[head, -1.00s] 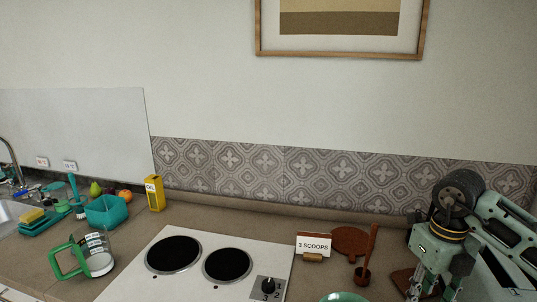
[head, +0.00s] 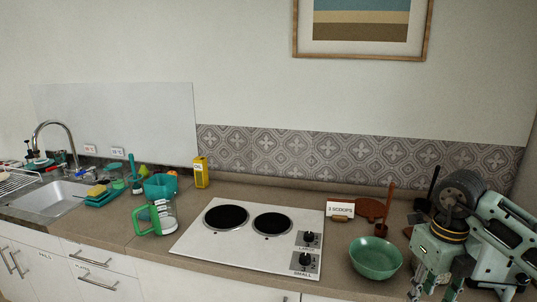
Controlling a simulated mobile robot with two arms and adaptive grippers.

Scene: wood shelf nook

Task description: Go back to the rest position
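My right gripper (head: 434,287) hangs at the lower right of the head view, in front of the counter's right end. Its two fingers point down with a gap between them, and I see nothing held. The fingertips run to the bottom edge of the picture. My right arm is folded up beside it at the right edge. My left gripper is not in view.
A green bowl (head: 376,258) stands on the counter just left of my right gripper. Left of it are a cooktop (head: 250,254), a green-handled measuring jug (head: 162,216), a yellow oil box (head: 201,172) and the sink (head: 54,198). A "3 scoops" card (head: 340,209) stands behind.

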